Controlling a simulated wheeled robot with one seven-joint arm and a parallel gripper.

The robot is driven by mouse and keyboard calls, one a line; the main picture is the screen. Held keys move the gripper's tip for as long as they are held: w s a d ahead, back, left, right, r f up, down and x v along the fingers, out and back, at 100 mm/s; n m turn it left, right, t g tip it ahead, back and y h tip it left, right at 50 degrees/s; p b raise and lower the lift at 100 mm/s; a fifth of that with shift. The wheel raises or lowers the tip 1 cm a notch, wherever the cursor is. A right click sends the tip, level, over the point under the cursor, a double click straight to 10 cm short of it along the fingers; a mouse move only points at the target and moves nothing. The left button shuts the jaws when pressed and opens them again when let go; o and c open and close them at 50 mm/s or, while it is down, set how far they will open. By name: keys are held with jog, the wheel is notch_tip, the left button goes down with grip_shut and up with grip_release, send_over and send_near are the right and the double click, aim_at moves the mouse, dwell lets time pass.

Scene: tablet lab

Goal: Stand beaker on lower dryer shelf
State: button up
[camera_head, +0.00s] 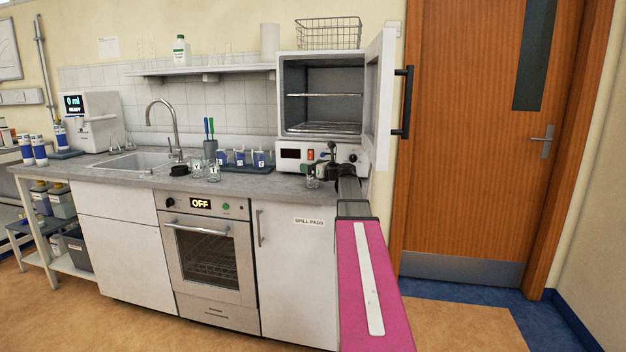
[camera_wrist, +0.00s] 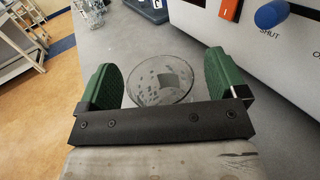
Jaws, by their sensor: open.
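A glass beaker (camera_wrist: 160,76) stands on the grey counter between the two green fingers of my gripper (camera_wrist: 166,84) in the wrist view. The fingers are apart, with a gap visible on each side of the glass. In the head view my gripper (camera_head: 322,166) is low in front of the dryer's control panel, with the beaker (camera_head: 312,181) small and partly hidden beside it. The dryer (camera_head: 290,100) stands at the counter's right end with its door (camera_head: 381,90) open. Its lower shelf (camera_head: 325,128) and upper shelf (camera_head: 325,95) look empty.
The dryer's panel with a blue knob (camera_wrist: 271,14) is close on the right in the wrist view. Other glass beakers (camera_head: 213,171) stand further left on the counter, near a dark rack of blue-labelled cups (camera_head: 240,158). A wire basket (camera_head: 329,34) sits on the dryer.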

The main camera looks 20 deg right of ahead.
jog(key=c, duration=1.1)
jog(key=shift+r, duration=0.1)
